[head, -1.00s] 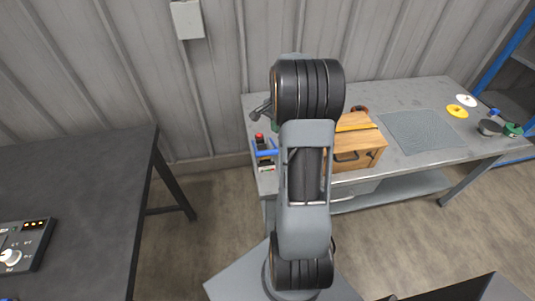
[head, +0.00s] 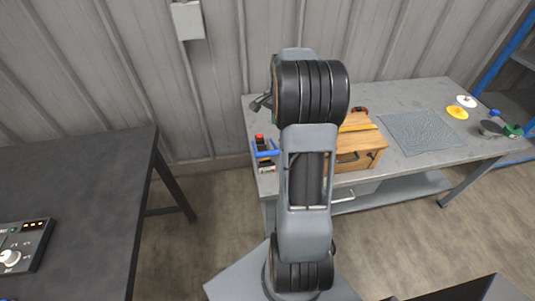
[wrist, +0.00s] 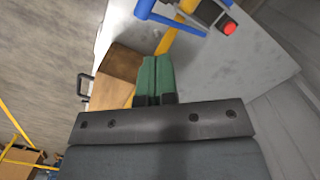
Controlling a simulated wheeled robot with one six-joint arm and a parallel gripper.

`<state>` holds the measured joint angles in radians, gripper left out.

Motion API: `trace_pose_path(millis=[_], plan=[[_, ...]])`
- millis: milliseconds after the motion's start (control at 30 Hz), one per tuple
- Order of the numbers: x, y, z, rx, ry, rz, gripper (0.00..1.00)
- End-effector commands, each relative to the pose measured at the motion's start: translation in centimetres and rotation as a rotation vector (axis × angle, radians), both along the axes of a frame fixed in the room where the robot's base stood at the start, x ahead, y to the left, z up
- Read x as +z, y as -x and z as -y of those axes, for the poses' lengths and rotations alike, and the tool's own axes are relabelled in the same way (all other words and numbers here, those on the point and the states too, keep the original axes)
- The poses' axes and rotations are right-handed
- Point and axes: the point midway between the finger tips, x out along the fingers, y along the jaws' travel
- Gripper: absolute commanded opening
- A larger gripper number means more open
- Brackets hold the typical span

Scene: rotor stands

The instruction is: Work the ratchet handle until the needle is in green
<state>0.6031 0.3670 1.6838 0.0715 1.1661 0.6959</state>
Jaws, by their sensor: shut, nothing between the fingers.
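My gripper (wrist: 156,62) shows in the wrist view as two green fingers pressed together, with nothing between them. It is over the workbench, beside a wooden box. My own arm hides it in the head view. A blue-handled device with a red button (wrist: 228,28) lies beyond the fingertips, apart from them. The blue part (head: 266,153) also shows at the bench's left end in the head view. I cannot make out the ratchet handle, the needle or a green zone in either view.
The wooden box (head: 362,150) with a dark handle stands on the grey workbench (head: 405,95). A grey mat (head: 420,132) lies right of it, with yellow (head: 457,112) and white discs beyond. A dark table (head: 75,190) at left holds a control box (head: 25,245).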

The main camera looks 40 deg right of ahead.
Motion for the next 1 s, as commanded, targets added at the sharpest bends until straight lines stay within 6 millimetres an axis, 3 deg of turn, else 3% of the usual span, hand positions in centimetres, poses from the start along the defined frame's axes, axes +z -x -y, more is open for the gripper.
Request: trace_pose_path(millis=[467, 800, 1000], plan=[[-0.1, 0.0, -0.4, 0.001, -0.002, -0.003, 0.0], [-2.6, 0.8, -3.2, 0.001, -0.002, -0.003, 0.0], [-3.4, 1.0, -3.6, -0.001, -0.001, 0.0, 0.0]])
